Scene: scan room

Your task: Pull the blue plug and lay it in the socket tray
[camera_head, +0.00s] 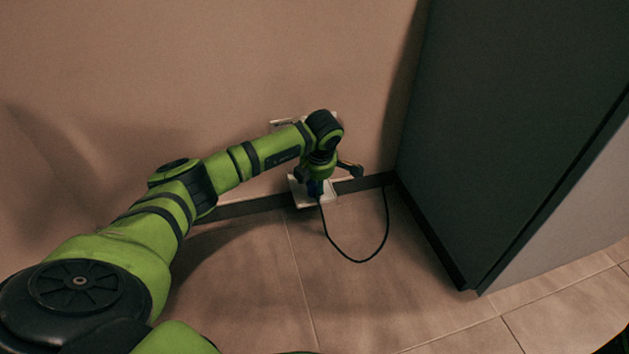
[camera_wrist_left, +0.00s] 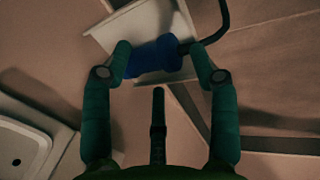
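The blue plug (camera_head: 315,188) is below my left gripper (camera_head: 318,182), over the white socket tray (camera_head: 331,199) at the foot of the wall. In the left wrist view the plug (camera_wrist_left: 155,57) lies lengthwise between the two fingertips of the left gripper (camera_wrist_left: 160,56), with the white tray (camera_wrist_left: 116,27) behind it. The fingers are spread apart; the left fingertip overlaps the plug's end, and a small gap shows by the other. I cannot tell whether the plug touches the tray floor.
A black cord (camera_head: 352,259) loops from the plug over the floor to the skirting. A white wall plate (camera_head: 286,122) is partly hidden behind my wrist. A tall dark cabinet (camera_head: 500,120) stands close on the right. The tiled floor in front is clear.

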